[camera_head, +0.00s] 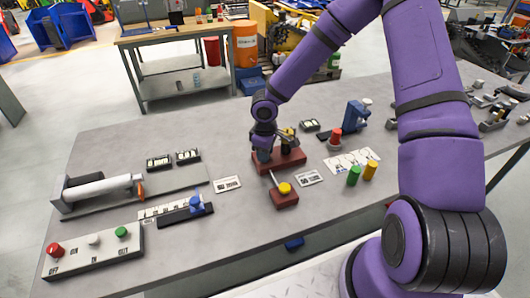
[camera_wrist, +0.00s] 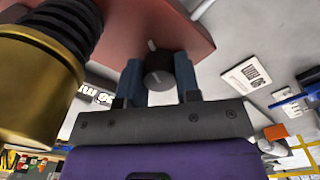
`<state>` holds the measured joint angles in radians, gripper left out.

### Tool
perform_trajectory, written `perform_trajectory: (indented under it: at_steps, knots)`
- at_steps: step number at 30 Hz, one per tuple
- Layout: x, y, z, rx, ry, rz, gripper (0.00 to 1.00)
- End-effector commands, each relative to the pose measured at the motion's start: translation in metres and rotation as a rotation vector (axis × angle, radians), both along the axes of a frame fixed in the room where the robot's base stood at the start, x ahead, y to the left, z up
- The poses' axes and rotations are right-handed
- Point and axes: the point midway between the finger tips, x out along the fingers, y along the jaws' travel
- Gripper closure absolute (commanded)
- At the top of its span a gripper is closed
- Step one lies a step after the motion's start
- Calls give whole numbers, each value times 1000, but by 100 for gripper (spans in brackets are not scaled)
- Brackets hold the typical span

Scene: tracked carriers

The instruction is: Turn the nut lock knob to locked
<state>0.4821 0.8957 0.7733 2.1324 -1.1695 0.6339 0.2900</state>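The nut lock knob (camera_wrist: 159,68) is a small dark round knob with a pale pointer line, on the red base block (camera_wrist: 200,30) in the wrist view. My gripper (camera_wrist: 158,75) has one blue finger on each side of the knob, seemingly touching it. A brass cylinder (camera_wrist: 35,100) on a black threaded rod (camera_wrist: 62,22) stands left of the fingers. In the head view my gripper (camera_head: 264,154) is down at the left part of the red base block (camera_head: 292,160). The knob is hidden there, and the brass part (camera_head: 289,134) shows behind my wrist.
A smaller red block with a yellow knob (camera_head: 285,188) and lever is in front. Labels (camera_head: 228,184) lie beside it. A blue slider (camera_head: 196,203) and button panel (camera_head: 95,250) are left.

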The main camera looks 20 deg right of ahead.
Motion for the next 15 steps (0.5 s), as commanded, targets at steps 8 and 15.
perform_trajectory:
  at_steps: [8, 15]
  knots:
    - [0, 0, 0, -1, -1, 13, 92]
    - [0, 0, 1, -1, -2, 112, 92]
